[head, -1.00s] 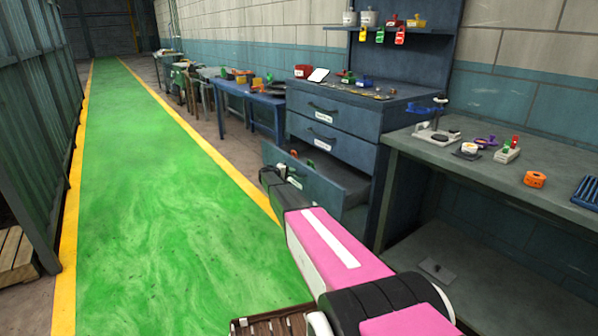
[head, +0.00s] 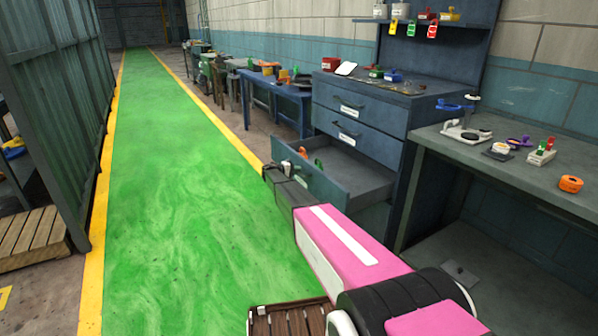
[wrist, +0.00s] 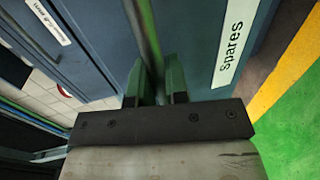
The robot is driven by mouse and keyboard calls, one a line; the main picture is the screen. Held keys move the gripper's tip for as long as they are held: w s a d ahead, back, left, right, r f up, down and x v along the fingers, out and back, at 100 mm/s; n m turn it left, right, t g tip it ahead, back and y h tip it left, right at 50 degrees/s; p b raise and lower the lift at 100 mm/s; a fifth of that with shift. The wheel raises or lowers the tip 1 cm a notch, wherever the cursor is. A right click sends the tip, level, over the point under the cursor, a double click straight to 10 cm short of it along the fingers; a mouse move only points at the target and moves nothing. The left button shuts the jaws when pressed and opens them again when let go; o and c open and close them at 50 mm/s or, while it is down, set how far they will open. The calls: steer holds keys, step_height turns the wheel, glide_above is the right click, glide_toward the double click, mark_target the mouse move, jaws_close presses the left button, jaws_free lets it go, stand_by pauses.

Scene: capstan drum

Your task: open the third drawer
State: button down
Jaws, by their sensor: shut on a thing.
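The third drawer (head: 316,184) of the blue cabinet (head: 362,93) stands well out from the cabinet, its inside in view. My gripper (head: 270,172) is at the outer face of this drawer, at the end of my pink arm; its fingers are hard to make out there. In the wrist view my gripper (wrist: 157,76) has its two dark green fingers shut on the drawer's handle, a bar beside the drawer front (wrist: 200,40). A white label (wrist: 231,38) on that front reads "Spares". The two drawers above (head: 350,105) are closed.
A grey workbench (head: 520,165) with small parts stands to the right of the cabinet. The green walkway (head: 170,200) to the left is clear; wooden slats (head: 32,235) lie beyond it.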

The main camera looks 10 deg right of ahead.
stand_by(0.3)
steer(key=c, duration=1.1)
jaws_free()
steer(key=shift+a, duration=0.1)
steer(key=v, duration=1)
steer(key=shift+s+a, duration=0.1)
steer(key=shift+a, duration=0.25)
steer(key=s+d+f+m+g+y, duration=0.1)
steer(key=s+d+g+y, duration=0.35)
steer(key=s, duration=1.25)
steer(key=s+r+m+y, duration=0.1)
steer(key=s+y, duration=0.2)
steer(key=s, duration=0.9)
steer(key=s+m+y, duration=0.1)
steer(key=s+y, duration=0.2)
steer(key=s, duration=1)
steer(key=s+r+m+g+y, duration=0.1)
steer(key=s+y, duration=0.3)
steer(key=s, duration=0.9)
steer(key=shift+s+d+r, duration=0.25)
steer(key=shift+d+r, duration=0.1)
